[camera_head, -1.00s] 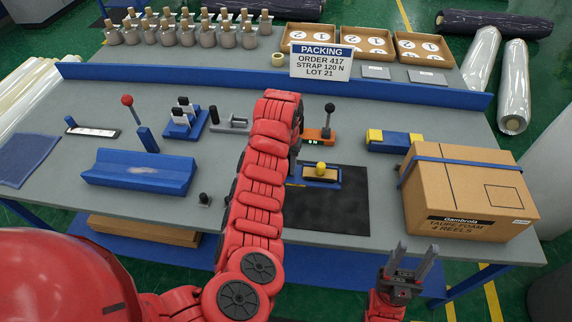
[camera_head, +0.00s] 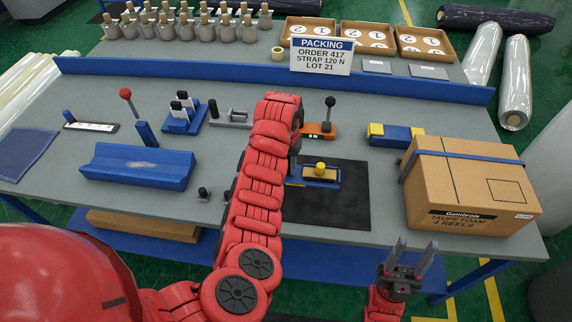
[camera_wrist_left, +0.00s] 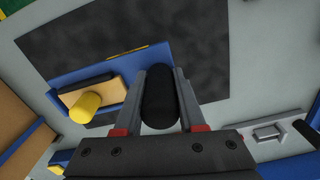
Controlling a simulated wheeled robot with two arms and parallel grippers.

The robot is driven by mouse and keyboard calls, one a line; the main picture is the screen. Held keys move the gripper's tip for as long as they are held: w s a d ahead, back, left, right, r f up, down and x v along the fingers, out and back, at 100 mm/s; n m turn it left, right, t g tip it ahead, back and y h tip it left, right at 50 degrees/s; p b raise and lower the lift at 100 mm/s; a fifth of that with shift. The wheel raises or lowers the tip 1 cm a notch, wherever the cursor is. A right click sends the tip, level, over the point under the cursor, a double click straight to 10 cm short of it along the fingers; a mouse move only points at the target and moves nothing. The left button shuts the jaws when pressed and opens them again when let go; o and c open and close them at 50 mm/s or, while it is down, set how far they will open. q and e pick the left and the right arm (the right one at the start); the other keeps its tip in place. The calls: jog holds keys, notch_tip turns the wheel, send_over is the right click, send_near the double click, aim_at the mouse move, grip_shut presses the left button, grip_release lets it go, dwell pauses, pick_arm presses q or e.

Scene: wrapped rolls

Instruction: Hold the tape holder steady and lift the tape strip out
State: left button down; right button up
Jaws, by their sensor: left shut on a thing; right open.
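A blue holder (camera_head: 331,183) sits on a black mat; a tan strip-like piece (camera_head: 310,173) with a yellow knob (camera_head: 320,166) lies in it. In the left wrist view the blue holder (camera_wrist_left: 70,67), tan piece (camera_wrist_left: 108,88) and yellow knob (camera_wrist_left: 86,107) show at left. My left gripper (camera_wrist_left: 159,75) is shut on a black rounded handle (camera_wrist_left: 158,105) beside the tan piece. Whether that handle joins the holder I cannot tell. My right gripper (camera_head: 413,248) is open and empty, in front of the table's near edge.
An orange gauge (camera_head: 318,131) with a black-knobbed lever stands just behind the holder. A blue V-shaped cradle (camera_head: 138,168) lies left. The black mat (camera_head: 335,209) is bare in front.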

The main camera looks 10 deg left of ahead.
pick_arm(q)
jog(key=shift+f+b, duration=2)
jog(key=shift+f, duration=2.15)
